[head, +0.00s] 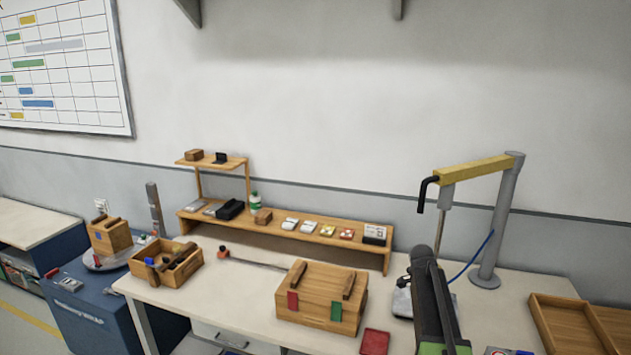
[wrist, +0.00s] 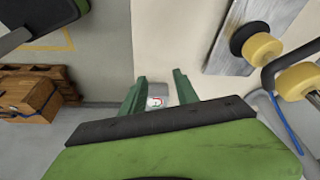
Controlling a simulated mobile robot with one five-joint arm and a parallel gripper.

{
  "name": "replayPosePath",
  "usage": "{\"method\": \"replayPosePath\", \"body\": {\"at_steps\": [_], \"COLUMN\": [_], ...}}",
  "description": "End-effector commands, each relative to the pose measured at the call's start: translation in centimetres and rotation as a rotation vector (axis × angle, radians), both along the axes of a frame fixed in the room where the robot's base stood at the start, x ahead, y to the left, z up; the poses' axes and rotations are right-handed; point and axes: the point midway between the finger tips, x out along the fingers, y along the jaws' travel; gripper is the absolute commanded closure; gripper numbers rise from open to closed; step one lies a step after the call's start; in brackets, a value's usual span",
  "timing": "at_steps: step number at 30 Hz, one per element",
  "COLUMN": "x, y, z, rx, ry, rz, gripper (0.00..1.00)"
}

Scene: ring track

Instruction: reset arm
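My gripper (wrist: 158,77) is in the wrist view, with its two green fingers spread apart and nothing held between them. A small pale item with a red and green mark (wrist: 155,102) shows between the fingers, farther off and partly hidden by my gripper body. In the head view my dark and green arm (head: 432,300) reaches up from the bottom edge, right of centre, in front of the white table (head: 240,300). I cannot make out the fingers there.
A wooden box with red and green tags (head: 320,296) stands left of my arm. A grey post with a yellow boom and black hook (head: 465,175) stands behind it to the right. A wooden tray (head: 565,325) lies at the right edge. A shelf (head: 290,238) lines the wall.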

Motion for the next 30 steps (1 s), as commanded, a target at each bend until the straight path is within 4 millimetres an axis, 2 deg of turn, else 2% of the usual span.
{"method": "replayPosePath", "body": {"at_steps": [1, 3, 5, 6, 8, 9, 10, 12, 14, 18, 22, 30], "x": [-1.6, -3.4, -5.5, -7.2, -10.2, -12.4, -13.9, -16.3, -17.3, -17.3, -17.3, -17.2], "y": [4.7, 10.4, 15.0, 17.8, 21.7, 23.9, 25.0, 26.2, 26.7, 27.2, 27.2, 27.1], "z": [-1.9, -3.2, -4.2, -4.9, -5.7, -6.1, -6.2, -5.9, -5.9, -5.9, -5.8, -5.9], "rx": [0.024, 0.065, 0.104, 0.131, 0.173, 0.202, 0.223, 0.260, 0.279, 0.289, 0.283, 0.282], "ry": [0.013, 0.041, 0.071, 0.093, 0.129, 0.153, 0.169, 0.194, 0.209, 0.238, 0.252, 0.252], "rz": [0.094, 0.257, 0.419, 0.539, 0.738, 0.883, 0.990, 1.194, 1.338, 1.560, 1.625, 1.624], "gripper": [0.64, 0.64, 0.64, 0.64, 0.64, 0.64, 0.64, 0.64, 0.64, 0.64, 0.64, 0.64]}}
